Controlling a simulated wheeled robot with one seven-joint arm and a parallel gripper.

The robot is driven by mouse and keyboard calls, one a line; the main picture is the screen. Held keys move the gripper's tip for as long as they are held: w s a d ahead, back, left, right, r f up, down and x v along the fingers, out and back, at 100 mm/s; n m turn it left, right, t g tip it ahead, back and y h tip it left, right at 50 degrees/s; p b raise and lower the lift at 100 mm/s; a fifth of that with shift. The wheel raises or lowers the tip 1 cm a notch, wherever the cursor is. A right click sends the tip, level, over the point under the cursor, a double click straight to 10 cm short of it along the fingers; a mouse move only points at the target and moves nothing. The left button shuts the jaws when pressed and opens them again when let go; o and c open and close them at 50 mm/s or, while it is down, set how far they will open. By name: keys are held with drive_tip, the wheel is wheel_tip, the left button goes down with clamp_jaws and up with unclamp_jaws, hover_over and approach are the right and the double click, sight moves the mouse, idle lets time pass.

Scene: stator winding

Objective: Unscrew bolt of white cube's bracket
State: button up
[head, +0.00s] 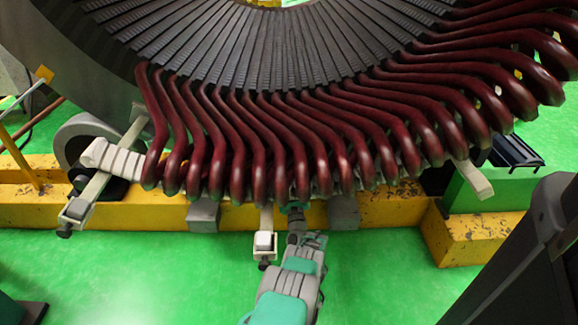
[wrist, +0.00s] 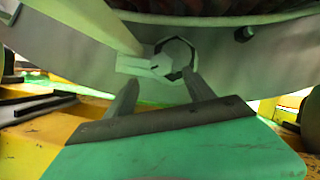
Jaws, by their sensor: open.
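In the head view, a white cube (head: 265,240) sits on the end of a pale bracket (head: 266,217) below the red coils, with a dark bolt (head: 264,264) under it. My gripper (head: 293,208) is right of the middle cube, close under the coils. In the wrist view, my gripper (wrist: 162,78) is open, its two fingers apart and empty. A pale hexagonal piece with a dark edge (wrist: 175,55) lies just beyond the fingertips; I cannot tell whether they touch.
Dark red coils (head: 262,160) of the large stator hang close above my gripper. A yellow beam (head: 130,210) with grey blocks (head: 204,215) runs behind. Another pale bracket end (head: 474,180) sticks out at the right. Green floor (head: 150,275) is clear in front.

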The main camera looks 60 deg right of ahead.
drive_tip(key=shift+m, duration=0.7)
drive_tip(key=b+x, duration=0.4)
drive_tip(key=x, duration=0.3)
drive_tip(key=shift+w+d+r, duration=0.1)
drive_tip(key=shift+d+r, duration=0.25)
drive_tip(key=shift+r, duration=0.05)
drive_tip(key=shift+c, duration=0.4)
clamp_jaws()
